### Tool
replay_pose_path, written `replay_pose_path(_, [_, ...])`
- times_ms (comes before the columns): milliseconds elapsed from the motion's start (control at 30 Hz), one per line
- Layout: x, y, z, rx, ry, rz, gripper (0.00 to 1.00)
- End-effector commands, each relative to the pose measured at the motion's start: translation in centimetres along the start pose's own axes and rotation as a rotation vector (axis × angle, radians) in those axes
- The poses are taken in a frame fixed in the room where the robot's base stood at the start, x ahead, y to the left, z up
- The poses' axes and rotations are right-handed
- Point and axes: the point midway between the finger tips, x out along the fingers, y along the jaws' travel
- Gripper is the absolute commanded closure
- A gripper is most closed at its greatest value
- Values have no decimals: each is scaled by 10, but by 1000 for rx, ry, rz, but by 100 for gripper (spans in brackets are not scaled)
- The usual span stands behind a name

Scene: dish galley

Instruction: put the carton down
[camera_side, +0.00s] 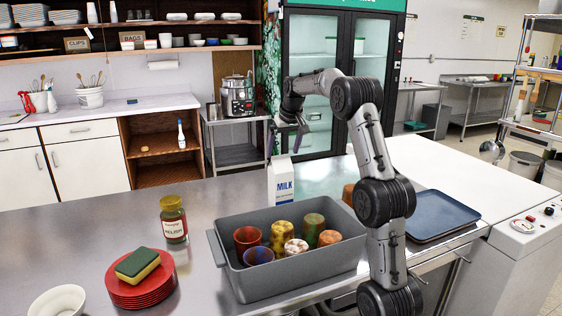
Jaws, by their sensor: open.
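I cannot tell from this one view whether a finger touches the carton.
The grey bin (290,280) holds several cups. Left of it are a jar (173,219) and a yellow-green sponge (138,263) on red plates (141,290); a white bowl (58,302) is at the front left. A blue tray (440,214) lies right. The counter's back left is clear.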

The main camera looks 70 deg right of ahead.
Motion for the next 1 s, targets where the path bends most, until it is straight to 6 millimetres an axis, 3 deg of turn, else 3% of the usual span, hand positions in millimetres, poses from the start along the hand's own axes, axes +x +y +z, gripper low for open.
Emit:
replay_pose_path(100, [-18, 0, -1, 0, 4, 1, 0])
replay_pose_path(267, [-30, -2, 1, -3, 2, -1, 0])
replay_pose_path(367, [-44, -21, 11, -33, 7, -14, 0])
replay_pose_path(467, [-69, -59, 37, -99, 17, -41, 0])
replay_pose_path(600, [-112, -120, 106, -232, 36, -100, 0])
replay_pose_path(700, [-136, -149, 165, -331, 51, -146, 0])
replay_pose_path(833, [-155, -166, 246, -455, 67, -206, 0])
replay_pose_path(1000, [-158, -162, 340, -599, 85, -279, 0])
